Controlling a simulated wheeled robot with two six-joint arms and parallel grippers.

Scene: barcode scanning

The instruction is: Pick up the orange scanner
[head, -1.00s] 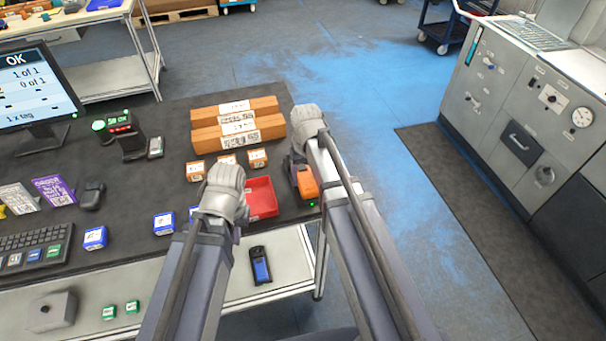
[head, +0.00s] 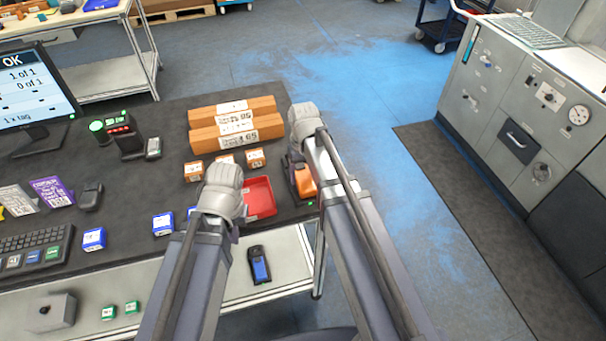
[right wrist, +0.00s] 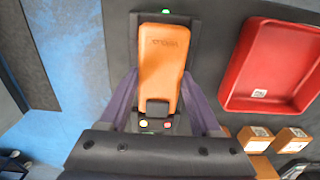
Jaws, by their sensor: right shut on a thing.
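The orange scanner (head: 304,184) sits near the right edge of the dark table mat, partly hidden by my right arm. In the right wrist view the scanner (right wrist: 161,75) lies lengthwise in a black holder (right wrist: 192,40) with a green light at its far end. My right gripper (right wrist: 162,88) has its purple fingers on both sides of the scanner and is shut on it. The scanner appears to be still in the holder. My left gripper (head: 221,200) is over the mat by the red tray; its fingers are hidden behind the wrist.
The red tray (head: 261,197) stands just left of the scanner. Small orange boxes (head: 255,158) and long brown boxes (head: 237,132) lie behind it. A blue-black handheld device (head: 259,265) lies on the lower shelf. Open floor lies right of the table.

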